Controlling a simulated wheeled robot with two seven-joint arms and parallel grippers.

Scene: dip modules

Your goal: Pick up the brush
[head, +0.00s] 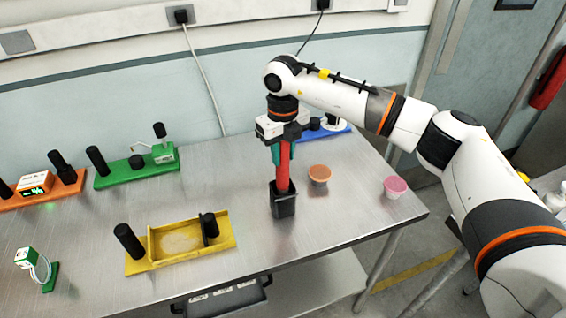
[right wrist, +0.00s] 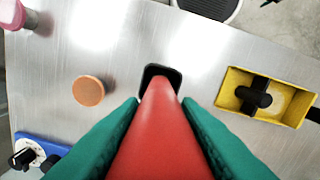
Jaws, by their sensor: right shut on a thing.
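The brush shows as a red handle (head: 284,172), upright, with its lower end at the mouth of a black square holder (head: 284,206) on the table. Its bristles are not visible. My right gripper (head: 279,152) points down from above, its green fingers shut on the brush's upper part. In the right wrist view the red handle (right wrist: 160,140) fills the space between the green fingers, and the dark holder (right wrist: 160,72) shows beyond it. I cannot tell how deep the brush sits in the holder. My left gripper is not in view.
An orange cup (head: 319,175) and a pink cup (head: 393,187) stand right of the holder. A yellow tray module (head: 135,266) lies left. Green (head: 120,178), orange (head: 15,203) and blue (head: 335,133) modules stand farther back. Bare table lies around the holder.

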